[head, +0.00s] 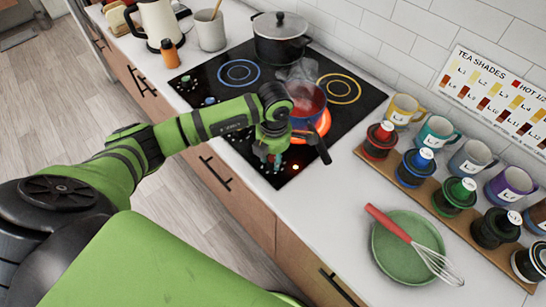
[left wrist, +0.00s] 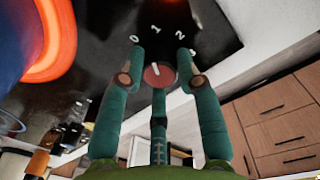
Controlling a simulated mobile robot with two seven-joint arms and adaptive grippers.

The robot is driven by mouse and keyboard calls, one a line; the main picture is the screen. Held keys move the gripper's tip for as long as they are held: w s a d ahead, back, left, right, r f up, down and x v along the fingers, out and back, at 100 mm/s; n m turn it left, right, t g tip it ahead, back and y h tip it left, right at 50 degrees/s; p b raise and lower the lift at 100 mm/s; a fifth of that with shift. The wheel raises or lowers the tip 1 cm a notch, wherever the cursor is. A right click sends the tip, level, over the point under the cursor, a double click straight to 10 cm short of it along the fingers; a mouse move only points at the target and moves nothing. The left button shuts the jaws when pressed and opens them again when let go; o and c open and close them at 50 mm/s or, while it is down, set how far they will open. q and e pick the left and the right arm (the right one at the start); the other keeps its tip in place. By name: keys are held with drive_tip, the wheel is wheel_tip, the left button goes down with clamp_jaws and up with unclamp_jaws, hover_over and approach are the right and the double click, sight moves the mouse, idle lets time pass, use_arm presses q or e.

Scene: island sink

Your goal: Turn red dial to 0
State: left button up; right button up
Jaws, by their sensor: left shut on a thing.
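The red dial (left wrist: 159,76) is in the middle of the left wrist view, with a white mark pointing up and slightly left, roughly between the printed 0 (left wrist: 134,38) and 1 (left wrist: 155,29). A 2 (left wrist: 180,35) is to the right. My left gripper (left wrist: 160,66) is shut on the dial, with teal fingers on both sides and one below. In the head view my left gripper (head: 268,158) points down at the cooktop's front edge and hides the dial. My right gripper is not in view.
A steaming blue pot (head: 306,104) with red contents stands on a glowing burner (head: 322,123), close to my left gripper. A black pot (head: 281,40) stands behind. Right on the counter are a green plate (head: 392,258) with a whisk, mugs and several coloured jars.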

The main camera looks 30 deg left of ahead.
use_arm(q)
drive_tip(key=n+b, duration=0.1)
drive_tip(key=n, duration=0.2)
drive_tip(key=shift+f+b, duration=0.2)
drive_tip(key=shift+b, duration=0.15)
drive_tip(key=shift+r+n+b, duration=0.1)
drive_tip(key=shift+n+b, duration=0.55)
drive_tip(key=shift+n, duration=0.95)
drive_tip(key=o, duration=1.2)
drive_tip(key=shift+c, duration=0.2)
drive_tip(key=shift+r, duration=0.6)
wheel_tip(320, 180, up, 11)
drive_tip(key=shift+d, duration=0.25)
